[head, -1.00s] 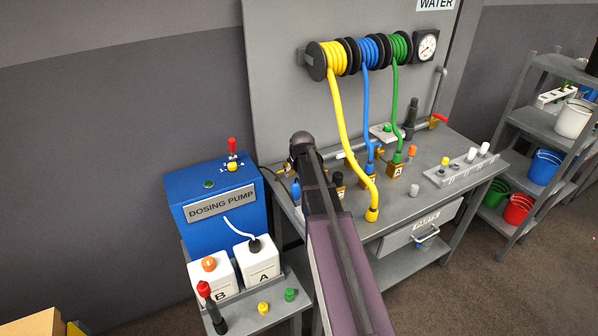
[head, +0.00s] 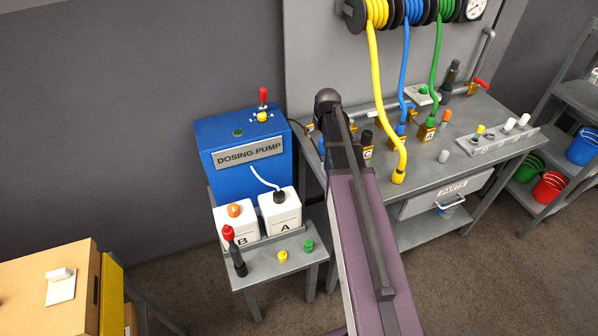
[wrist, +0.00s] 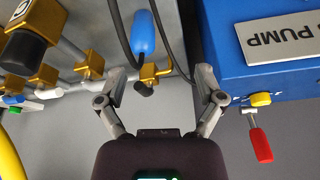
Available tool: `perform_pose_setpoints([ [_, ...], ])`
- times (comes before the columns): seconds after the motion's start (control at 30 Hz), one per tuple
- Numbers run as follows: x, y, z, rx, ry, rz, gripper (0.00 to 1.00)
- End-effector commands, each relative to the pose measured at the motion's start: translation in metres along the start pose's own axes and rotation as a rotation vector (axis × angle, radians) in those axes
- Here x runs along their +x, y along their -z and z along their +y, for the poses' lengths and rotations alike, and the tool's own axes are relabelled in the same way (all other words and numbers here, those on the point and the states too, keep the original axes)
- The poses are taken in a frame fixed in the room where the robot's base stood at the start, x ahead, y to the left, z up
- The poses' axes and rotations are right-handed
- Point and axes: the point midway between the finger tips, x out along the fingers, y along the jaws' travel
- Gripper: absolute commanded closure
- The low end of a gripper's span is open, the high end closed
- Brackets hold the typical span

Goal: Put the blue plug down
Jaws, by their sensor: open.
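A rounded blue piece, which looks like the blue plug (wrist: 143,35), shows in the wrist view between and beyond my fingers, next to a brass fitting with a black knob (wrist: 144,89). My gripper (wrist: 160,78) is open, with a clear gap between its fingers. I cannot tell whether the blue piece rests on the bench. In the head view, a small bit of blue (head: 321,146) shows left of my arm above the workbench (head: 430,178). My arm hides most of that spot, and my fingers are not clear there.
The blue dosing pump (head: 220,135) stands left of the bench, close to my right finger in the wrist view. White bottles A (head: 283,222) and B (head: 238,228) stand on a low stand. A yellow hose (head: 383,110) hangs right of my arm. A cardboard box (head: 50,285) is at lower left.

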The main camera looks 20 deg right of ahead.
Motion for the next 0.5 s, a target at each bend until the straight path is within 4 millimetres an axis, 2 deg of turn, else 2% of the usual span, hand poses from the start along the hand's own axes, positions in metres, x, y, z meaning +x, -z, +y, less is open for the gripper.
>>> perform_pose_setpoints([
  [0.03,-0.005,-0.018,-0.014,-0.013,0.006,-0.021,0.13],
  [0.17,-0.018,-0.064,-0.051,-0.054,0.021,-0.091,0.13],
  [0.3,-0.035,-0.122,-0.089,-0.106,0.032,-0.183,0.13],
  [0.4,-0.047,-0.161,-0.110,-0.141,0.034,-0.244,0.13],
  [0.5,-0.058,-0.192,-0.124,-0.170,0.034,-0.293,0.13],
])
